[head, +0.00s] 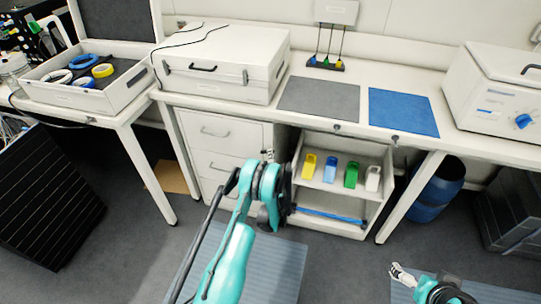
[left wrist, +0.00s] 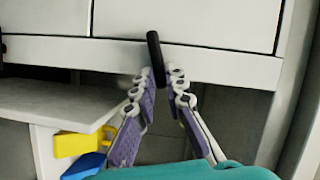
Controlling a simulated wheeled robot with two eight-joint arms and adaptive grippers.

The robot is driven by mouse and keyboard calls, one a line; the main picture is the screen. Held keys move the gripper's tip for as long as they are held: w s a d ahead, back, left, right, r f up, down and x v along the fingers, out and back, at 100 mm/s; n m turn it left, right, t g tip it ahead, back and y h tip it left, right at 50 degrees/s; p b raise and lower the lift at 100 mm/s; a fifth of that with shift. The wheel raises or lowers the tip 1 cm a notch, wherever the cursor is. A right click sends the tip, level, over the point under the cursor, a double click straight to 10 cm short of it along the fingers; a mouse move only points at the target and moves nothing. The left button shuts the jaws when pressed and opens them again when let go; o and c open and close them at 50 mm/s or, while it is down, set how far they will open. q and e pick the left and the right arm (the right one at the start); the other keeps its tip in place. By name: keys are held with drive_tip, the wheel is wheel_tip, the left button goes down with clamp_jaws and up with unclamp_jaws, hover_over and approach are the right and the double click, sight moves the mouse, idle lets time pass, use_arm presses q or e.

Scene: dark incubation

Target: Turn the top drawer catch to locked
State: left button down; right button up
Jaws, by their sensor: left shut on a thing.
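The white drawer unit with its top drawer (head: 218,131) stands under the bench, left of the open shelf. My left gripper (head: 267,156) is at the right edge of this unit, near the top drawer. In the left wrist view the catch (left wrist: 154,48) is a small black bar, close to upright and slightly tilted in the picture. The fingertips of my left gripper (left wrist: 163,76) are shut on its near end. In the head view the catch is too small and covered to make out. My right gripper (head: 402,274) is low at the right, far from the drawers; its fingers are too small to judge.
The open shelf (head: 305,201) right of the drawers holds several coloured bins, including a yellow bin (head: 309,166) and a blue bin (head: 330,170). A blue drum (head: 435,190) stands further right. A white case (head: 222,65) sits on the bench above.

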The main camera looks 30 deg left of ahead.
sight(270, 134)
use_arm(q)
drive_tip(key=shift+f+m+y, duration=0.25)
drive_tip(key=shift+m+y, duration=0.05)
drive_tip(key=shift+m, duration=0.5)
drive_tip(key=c, duration=1.6)
unclamp_jaws()
drive_tip(key=shift+o, duration=0.2)
wheel_tip(270, 134, up, 10)
